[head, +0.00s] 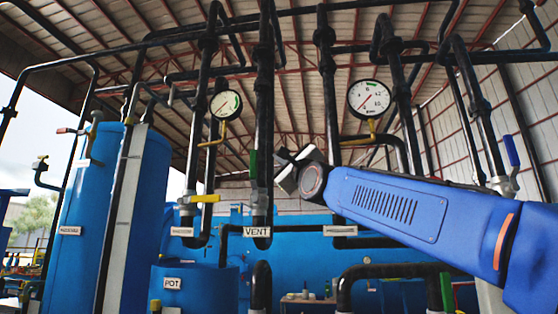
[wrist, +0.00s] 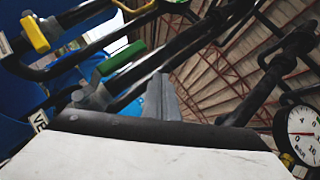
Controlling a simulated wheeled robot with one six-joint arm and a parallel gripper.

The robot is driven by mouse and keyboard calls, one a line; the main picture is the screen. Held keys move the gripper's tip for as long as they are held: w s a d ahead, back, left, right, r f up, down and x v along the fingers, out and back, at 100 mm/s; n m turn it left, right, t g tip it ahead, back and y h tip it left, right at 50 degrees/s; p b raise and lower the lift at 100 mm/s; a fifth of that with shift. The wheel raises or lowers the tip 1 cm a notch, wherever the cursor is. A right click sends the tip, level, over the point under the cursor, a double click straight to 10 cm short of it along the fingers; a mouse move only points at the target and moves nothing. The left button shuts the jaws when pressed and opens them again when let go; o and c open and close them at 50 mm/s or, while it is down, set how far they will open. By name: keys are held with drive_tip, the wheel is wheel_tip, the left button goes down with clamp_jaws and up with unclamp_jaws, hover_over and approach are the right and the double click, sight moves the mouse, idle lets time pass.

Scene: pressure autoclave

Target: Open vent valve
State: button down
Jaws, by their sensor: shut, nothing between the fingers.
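The vent valve has a green lever (head: 253,164) that stands upright along a black vertical pipe, above the VENT label (head: 257,232) in the head view. In the wrist view the green lever (wrist: 119,61) lies left of centre, with its metal valve body (wrist: 92,97) below it and part of the label (wrist: 38,120) at the left. My gripper (head: 283,160) is just right of the lever in the head view. In the wrist view my gripper's fingers (wrist: 161,97) are together and empty, right of the lever with a visible gap. Exact depth between them is unclear.
A yellow-lever valve (head: 198,199) is on the pipe to the left, also in the wrist view (wrist: 35,34). Pressure gauges (head: 226,105) (head: 369,98) hang above. A blue POT tank (head: 200,284) stands lower left. A blue-lever valve (head: 511,150) is far right. Black pipes crowd the area.

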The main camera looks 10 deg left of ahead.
drive_tip(key=s+d, duration=0.6)
drive_tip(key=shift+s, duration=0.3)
drive_tip(key=shift+d, duration=0.1)
drive_tip(key=s+d+f+n+g+h, duration=0.1)
drive_tip(key=d+f+n+g+h, duration=0.15)
drive_tip(key=d+f, duration=0.7)
drive_tip(key=s+d+f+n+g+h, duration=0.1)
drive_tip(key=d+f+n+g+h, duration=0.2)
drive_tip(key=f, duration=1.3)
drive_tip(key=s+d+f+n+g+h, duration=0.1)
drive_tip(key=d+f+n+h, duration=0.4)
drive_tip(key=f, duration=0.7)
drive_tip(key=s+d+f+n+g+h, duration=0.1)
drive_tip(key=s+d+f, duration=0.4)
drive_tip(key=f, duration=0.8)
drive_tip(key=s+d+f+n+g, duration=0.4)
drive_tip(key=s+d+f+g, duration=0.1)
drive_tip(key=s+f, duration=0.7)
drive_tip(key=s+d+f+n+g+h, duration=0.1)
drive_tip(key=s+d+f+n+g, duration=0.2)
drive_tip(key=s+f, duration=0.6)
wheel_tip(320, 180, down, 5)
drive_tip(key=shift+s+d+f+h, duration=0.1)
drive_tip(key=shift+s+d+h, duration=0.2)
drive_tip(key=shift+d, duration=0.65)
